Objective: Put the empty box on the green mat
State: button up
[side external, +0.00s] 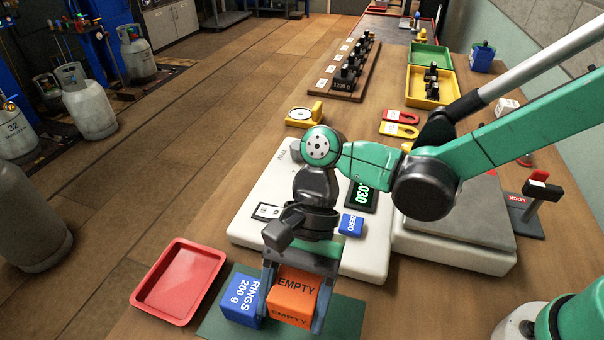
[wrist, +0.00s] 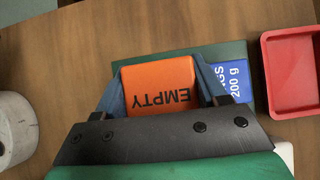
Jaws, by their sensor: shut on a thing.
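The orange box marked EMPTY (side external: 294,297) is between the fingers of my gripper (side external: 296,288), which is shut on it. In the wrist view the orange box (wrist: 160,88) fills the space between the two fingers. The green mat (side external: 346,318) lies under and around the box at the front of the table; it also shows in the wrist view (wrist: 228,50). The box is over the mat, close beside a blue box marked RINGS 200 g (side external: 241,297). I cannot tell whether the orange box touches the mat, as its underside is hidden.
A red tray (side external: 179,281) lies left of the mat. A white scale (side external: 262,212) with a lit display stands behind the mat, and a second scale (side external: 456,238) stands to its right. Weights on a wooden rack (side external: 345,67) and a yellow case (side external: 424,88) are farther back.

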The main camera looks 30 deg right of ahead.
aim_at(295, 332)
jog(key=shift+f, duration=3)
jog(key=shift+f, duration=0.1)
jog(key=o, duration=1)
jog(key=shift+c, duration=0.2)
jog(key=v, duration=1.1)
jog(key=d+r+n+t+h, duration=0.1)
jog(key=d+n+t, duration=0.2)
jog(key=d, duration=0.3)
jog(key=d+r+n+t+h, duration=0.2)
jog(key=d+n+t, duration=0.1)
jog(key=d+t, duration=0.2)
jog(key=w+d+r+n+t+h, duration=0.1)
jog(key=d+n+t+h, duration=0.1)
jog(key=d, duration=0.7)
jog(key=shift+w+d+r+n+t, duration=0.1)
jog(key=shift+r+n+t, duration=0.15)
jog(key=shift+t, duration=0.4)
jog(key=shift+d+r+n+t, duration=0.15)
jog(key=shift+n+t, duration=0.1)
jog(key=shift+t, duration=0.4)
